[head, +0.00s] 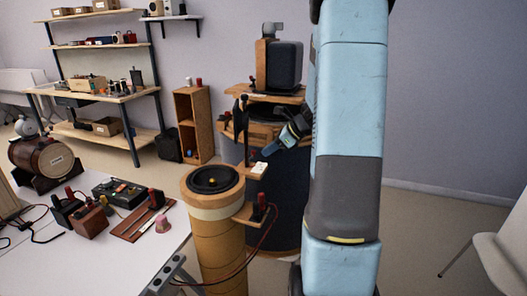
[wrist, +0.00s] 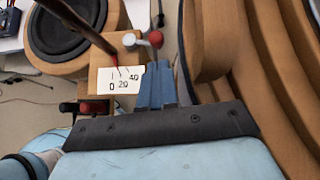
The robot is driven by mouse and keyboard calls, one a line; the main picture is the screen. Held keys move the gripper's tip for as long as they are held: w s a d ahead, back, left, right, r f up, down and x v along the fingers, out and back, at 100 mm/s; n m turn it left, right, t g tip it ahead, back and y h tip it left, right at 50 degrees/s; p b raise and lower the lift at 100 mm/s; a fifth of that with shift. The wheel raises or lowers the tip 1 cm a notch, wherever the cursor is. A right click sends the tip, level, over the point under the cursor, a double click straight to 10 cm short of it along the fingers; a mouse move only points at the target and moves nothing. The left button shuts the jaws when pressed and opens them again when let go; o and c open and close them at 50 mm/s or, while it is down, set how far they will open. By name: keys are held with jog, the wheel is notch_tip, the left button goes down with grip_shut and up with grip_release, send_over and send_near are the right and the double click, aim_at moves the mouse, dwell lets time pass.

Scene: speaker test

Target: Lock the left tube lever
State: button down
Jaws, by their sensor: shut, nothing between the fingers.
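The wooden tube (head: 222,240) with a black speaker (head: 213,180) on top stands in the middle of the head view. A small wooden bracket with a white scale label (head: 259,168) sits at its upper right. A small lever with a red knob (wrist: 155,39) and a white round end (wrist: 129,40) lies at the bracket's edge. My gripper (wrist: 158,66) is shut and empty, its tips just below the red knob; I cannot tell if they touch. It also shows in the head view (head: 265,153).
A larger round wooden cabinet (head: 277,195) stands close behind and right of the tube. A dark rod (wrist: 80,20) crosses the wrist view. A red and black terminal (head: 259,208) with cables sits lower on the tube. A table (head: 120,262) with devices is at left.

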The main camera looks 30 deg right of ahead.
jog(key=s+d+r, duration=0.4)
jog(key=d+r, duration=0.3)
jog(key=d, duration=0.2)
jog(key=s+a+m+t+h, duration=0.2)
jog(key=s+a+m, duration=0.2)
jog(key=s+a, duration=0.15)
jog(key=shift+w+a+r+x, duration=0.15)
jog(key=shift+w+r+x, duration=0.2)
jog(key=shift+x, duration=1.8)
jog(key=shift+w+a+r+x, duration=0.2)
jog(key=shift+r+x, duration=0.15)
jog(key=shift+x, duration=1.85)
jog(key=shift+w+a+r+x, duration=0.1)
jog(key=shift+w+r+x, duration=0.25)
jog(key=shift+x, duration=1.8)
jog(key=shift+a, duration=0.1)
